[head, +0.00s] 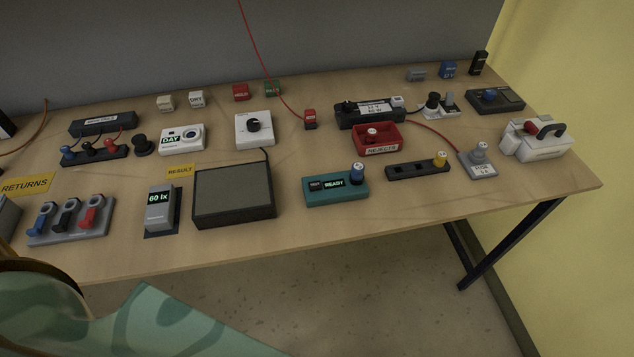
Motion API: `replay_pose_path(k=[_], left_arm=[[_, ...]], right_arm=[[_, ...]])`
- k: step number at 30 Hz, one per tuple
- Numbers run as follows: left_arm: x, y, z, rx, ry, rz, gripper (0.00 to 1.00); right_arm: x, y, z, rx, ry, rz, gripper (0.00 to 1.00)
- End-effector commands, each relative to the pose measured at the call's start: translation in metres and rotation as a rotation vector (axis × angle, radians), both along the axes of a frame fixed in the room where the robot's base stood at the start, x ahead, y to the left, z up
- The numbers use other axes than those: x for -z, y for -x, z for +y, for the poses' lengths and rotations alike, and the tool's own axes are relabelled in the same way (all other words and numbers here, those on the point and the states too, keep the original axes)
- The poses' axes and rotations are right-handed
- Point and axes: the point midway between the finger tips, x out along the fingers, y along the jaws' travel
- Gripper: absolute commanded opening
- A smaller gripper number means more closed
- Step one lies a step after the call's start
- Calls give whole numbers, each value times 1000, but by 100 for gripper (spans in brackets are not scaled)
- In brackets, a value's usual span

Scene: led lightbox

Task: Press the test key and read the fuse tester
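The teal fuse tester (350,194) sits near the front edge of the table, right of the middle. A dark key (315,186) with small lettering is on its top, left of a small display (334,184) that reads READY in green. Neither of my grippers is in view, and nothing touches the tester.
A dark flat panel (234,193) lies left of the tester. A red REJECTS tray (376,148) stands behind it. A black strip (407,170) with a yellow-capped piece and a grey FUSE-labelled block (482,171) are to the right. The table front before the tester is clear.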

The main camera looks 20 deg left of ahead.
Motion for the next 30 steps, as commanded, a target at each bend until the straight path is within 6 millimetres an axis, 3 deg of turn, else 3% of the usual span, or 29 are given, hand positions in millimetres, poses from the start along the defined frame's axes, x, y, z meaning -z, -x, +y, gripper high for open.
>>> replay_pose_path(k=[11, 16, 17, 30], left_arm=[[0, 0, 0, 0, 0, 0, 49], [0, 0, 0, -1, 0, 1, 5], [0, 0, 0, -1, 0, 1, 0], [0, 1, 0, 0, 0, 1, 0]], right_arm=[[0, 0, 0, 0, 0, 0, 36], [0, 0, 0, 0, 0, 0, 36], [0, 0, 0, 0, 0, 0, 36], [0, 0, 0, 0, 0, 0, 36]])
